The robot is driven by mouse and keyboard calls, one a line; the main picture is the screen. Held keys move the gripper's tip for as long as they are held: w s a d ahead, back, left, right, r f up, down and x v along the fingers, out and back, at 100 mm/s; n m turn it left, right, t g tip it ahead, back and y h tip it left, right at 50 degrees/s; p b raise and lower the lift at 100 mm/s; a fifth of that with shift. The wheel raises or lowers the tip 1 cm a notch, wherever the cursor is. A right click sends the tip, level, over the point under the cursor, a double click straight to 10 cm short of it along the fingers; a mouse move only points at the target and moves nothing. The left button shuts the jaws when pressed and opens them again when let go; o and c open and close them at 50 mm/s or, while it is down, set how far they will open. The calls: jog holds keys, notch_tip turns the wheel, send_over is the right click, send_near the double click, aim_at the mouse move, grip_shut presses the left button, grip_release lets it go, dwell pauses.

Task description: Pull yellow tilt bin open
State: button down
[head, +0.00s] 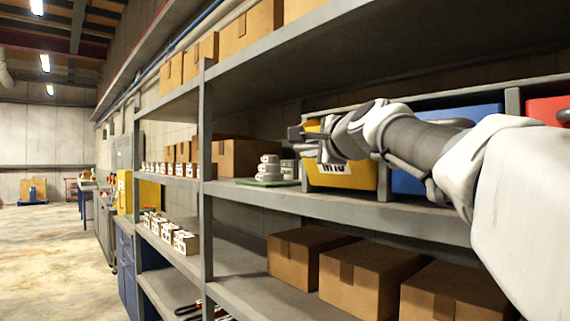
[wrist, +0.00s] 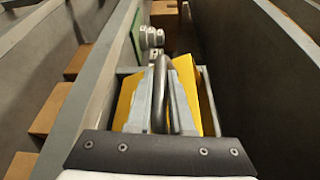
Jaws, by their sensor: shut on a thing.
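The yellow tilt bin (head: 342,176) sits in a grey frame on the middle shelf in the head view, with a white label reading like M10 on its front. Its yellow sides also show in the wrist view (wrist: 191,88). My gripper (head: 306,137) is at the bin's upper front in the head view. In the wrist view my gripper (wrist: 163,95) has its two grey fingers closed on the dark curved handle (wrist: 162,75) of the bin. My wrist and fingers hide much of the bin's top, so I cannot tell how far it is tilted.
A blue bin (head: 408,183) and a red bin (head: 545,108) stand to the right in the same row. Grey stacked parts (head: 269,168) are left of the yellow bin. Cardboard boxes (head: 370,275) fill the shelf below. The aisle floor (head: 60,255) is clear.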

jog(key=shift+s+a+f+n+t+b, duration=0.2)
jog(key=shift+f+n+b, duration=0.25)
jog(key=shift+b, duration=0.5)
jog(key=shift+s+a+f+n+t+b, duration=0.15)
jog(key=shift+a+f+n+b, duration=0.3)
jog(key=shift+b, duration=0.5)
jog(key=shift+s+a+f+n+t+b, duration=0.25)
jog(key=shift+f+b, duration=0.25)
jog(key=shift+b, duration=0.45)
jog(key=c, duration=0.8)
grip_release()
jog(key=shift+d, duration=0.1)
jog(key=b+v, duration=0.2)
jog(key=v, duration=1.5)
jog(key=shift+s, duration=0.2)
jog(key=shift+d, duration=0.1)
